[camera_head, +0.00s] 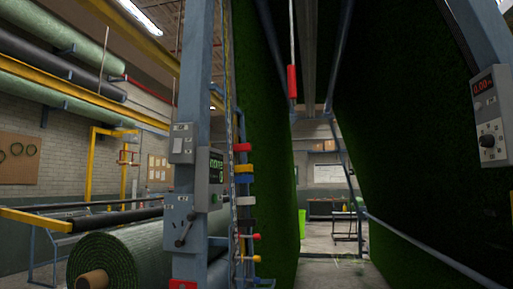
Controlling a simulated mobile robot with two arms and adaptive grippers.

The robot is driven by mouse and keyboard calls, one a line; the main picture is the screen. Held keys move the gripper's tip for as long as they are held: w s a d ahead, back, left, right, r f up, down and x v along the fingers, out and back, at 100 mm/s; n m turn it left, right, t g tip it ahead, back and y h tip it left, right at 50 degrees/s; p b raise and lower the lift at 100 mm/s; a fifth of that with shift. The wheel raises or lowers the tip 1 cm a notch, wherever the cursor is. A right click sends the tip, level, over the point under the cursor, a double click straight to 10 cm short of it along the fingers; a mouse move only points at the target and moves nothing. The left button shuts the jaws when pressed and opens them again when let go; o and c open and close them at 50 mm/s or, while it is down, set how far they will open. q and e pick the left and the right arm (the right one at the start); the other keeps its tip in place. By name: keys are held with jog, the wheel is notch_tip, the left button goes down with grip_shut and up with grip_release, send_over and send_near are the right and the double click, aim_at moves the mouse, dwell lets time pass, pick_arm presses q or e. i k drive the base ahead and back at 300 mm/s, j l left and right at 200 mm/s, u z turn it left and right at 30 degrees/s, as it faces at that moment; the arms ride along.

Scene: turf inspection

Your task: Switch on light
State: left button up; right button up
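Neither of my grippers is in view. A red handle (292,80) hangs on a thin pale cord or rod from above, between two tall dark green turf sheets. I cannot tell whether it works a light. A grey control box (489,115) with a red digital display and a round dial is on the slanted right post. On the left post are a small grey switch box (182,143), a box with a green display (215,178) and a lower box with a lever (181,225). A ceiling lamp (140,15) at upper left appears bright.
The left turf sheet (262,160) and right turf sheet (420,130) flank a narrow passage. A green turf roll (125,255) lies at lower left. Yellow, red and white fittings (243,170) line the post. A worktable (325,206) stands at the back. The passage floor (325,245) looks mostly clear.

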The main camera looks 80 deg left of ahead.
aim_at(177, 146)
jog(key=u, duration=3.25)
jog(key=j+z, duration=0.25)
